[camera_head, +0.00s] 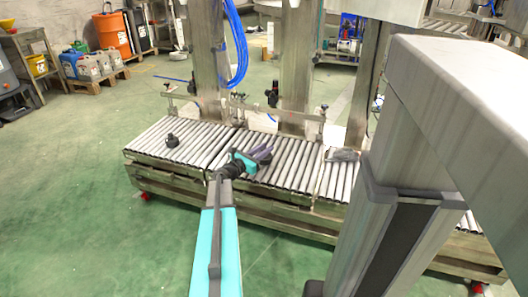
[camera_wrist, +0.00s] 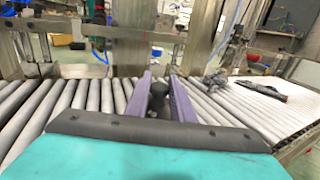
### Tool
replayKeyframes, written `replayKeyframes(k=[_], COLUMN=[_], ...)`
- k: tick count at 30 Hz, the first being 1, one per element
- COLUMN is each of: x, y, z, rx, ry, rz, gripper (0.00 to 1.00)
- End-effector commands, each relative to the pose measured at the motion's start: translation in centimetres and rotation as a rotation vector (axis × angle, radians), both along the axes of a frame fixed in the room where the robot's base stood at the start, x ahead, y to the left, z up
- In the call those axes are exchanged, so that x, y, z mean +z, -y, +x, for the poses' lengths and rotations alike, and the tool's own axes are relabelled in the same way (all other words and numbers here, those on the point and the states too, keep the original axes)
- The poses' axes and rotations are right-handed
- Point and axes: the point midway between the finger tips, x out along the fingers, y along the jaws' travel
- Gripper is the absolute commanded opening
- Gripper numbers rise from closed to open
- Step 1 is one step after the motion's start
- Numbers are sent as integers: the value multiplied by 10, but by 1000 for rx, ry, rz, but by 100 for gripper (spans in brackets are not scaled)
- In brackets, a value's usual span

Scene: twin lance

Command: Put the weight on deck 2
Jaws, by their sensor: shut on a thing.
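My gripper (camera_head: 264,153), with purple fingers, is over the middle roller deck (camera_head: 285,178) in the head view. In the wrist view its fingers (camera_wrist: 160,100) are shut on a small dark weight (camera_wrist: 158,92) with a rounded top. The held weight is mostly hidden in the head view, and I cannot tell whether it touches the rollers. Another dark, knobbed piece (camera_head: 172,141) stands upright on the left roller deck (camera_head: 150,153). No deck number is readable.
A grey lump (camera_head: 343,155) lies on the right roller deck (camera_head: 333,183); it also shows in the wrist view (camera_wrist: 215,78), near a long dark object (camera_wrist: 262,90). Steel posts (camera_head: 297,70) and blue hoses (camera_head: 238,45) stand behind the decks. Open green floor (camera_head: 80,190) lies left.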

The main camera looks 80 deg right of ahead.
Motion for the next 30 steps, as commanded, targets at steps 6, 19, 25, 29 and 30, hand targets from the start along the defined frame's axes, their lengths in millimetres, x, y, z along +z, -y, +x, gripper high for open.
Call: replayKeyframes(k=[6, 19, 25, 29, 30], x=[2, -26, -34, -33, -33], y=[2, 14, 13, 13, 13], z=[0, 1, 1, 1, 1], rx=[-1, -1, -1, -1, -1], ry=[-4, -4, -4, -4, -4], rz=[-4, -2, -4, -4, -4], gripper=[0, 0, 0, 0, 0])
